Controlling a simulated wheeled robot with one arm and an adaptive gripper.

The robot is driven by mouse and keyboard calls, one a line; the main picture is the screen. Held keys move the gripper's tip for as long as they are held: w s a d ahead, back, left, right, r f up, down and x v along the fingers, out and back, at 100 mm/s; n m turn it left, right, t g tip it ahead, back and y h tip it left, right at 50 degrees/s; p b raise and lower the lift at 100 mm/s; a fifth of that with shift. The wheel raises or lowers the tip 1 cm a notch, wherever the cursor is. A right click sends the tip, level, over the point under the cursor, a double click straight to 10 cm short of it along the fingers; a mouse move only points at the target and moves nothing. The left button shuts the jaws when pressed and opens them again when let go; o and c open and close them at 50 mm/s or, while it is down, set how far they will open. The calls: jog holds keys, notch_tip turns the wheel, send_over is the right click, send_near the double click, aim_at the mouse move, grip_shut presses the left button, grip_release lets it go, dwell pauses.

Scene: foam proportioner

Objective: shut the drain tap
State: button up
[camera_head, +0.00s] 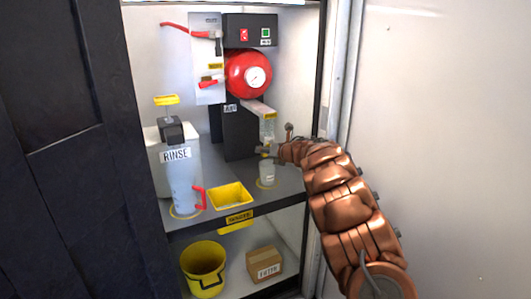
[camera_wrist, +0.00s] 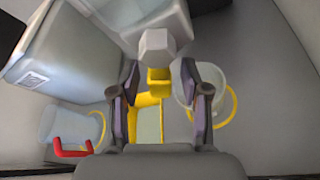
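In the wrist view, a small yellow block (camera_wrist: 159,80) sits below a grey hexagonal fitting (camera_wrist: 157,42) on a pale grey body. It may be the drain tap's handle; its setting cannot be told. My gripper (camera_wrist: 160,76) is open, with one finger on each side of the yellow block and gaps visible. In the head view my gripper (camera_head: 269,151) is at the clear upright column (camera_head: 267,129), above a clear container (camera_head: 266,174). The gripper and arm hide the tap there. The container also shows at right in the wrist view (camera_wrist: 213,75).
A red round unit (camera_head: 240,72) and red levers are above. A yellow bucket (camera_head: 190,282) and carton (camera_head: 264,259) are below. The cabinet's right frame (camera_head: 333,70) is close to my arm.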

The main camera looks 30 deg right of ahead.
grip_shut()
jog(key=shift+a+r, duration=0.1)
dwell(0.3)
jog(key=m+y+p, duration=0.1)
jog(key=a+r+m+p, duration=0.1)
jog(key=shift+m+t+y+p, duration=0.3)
jog(key=shift+m+y+p, duration=0.05)
jog(key=shift+m+y, duration=0.05)
jog(key=shift+w+a+r+m+t+y+p, duration=0.15)
jog(key=shift+r+m+y+p, duration=0.1)
jog(key=shift+m+p, duration=0.2)
jog(key=shift+s+a+r+m+t+y+p, duration=0.1)
jog(key=shift+a+r+m+t+y+p, duration=0.15)
jog(key=shift+m, duration=0.3)
jog(key=shift+a+r+m+t+y+p, duration=0.1)
jog(key=shift+r+m+t+y+p, duration=0.3)
jog(key=shift+m, duration=0.85)
jog(key=shift+a+r+m+t+y+p, duration=0.1)
jog(key=shift+r+m+t+p, duration=0.55)
jog(key=shift+m, duration=0.6)
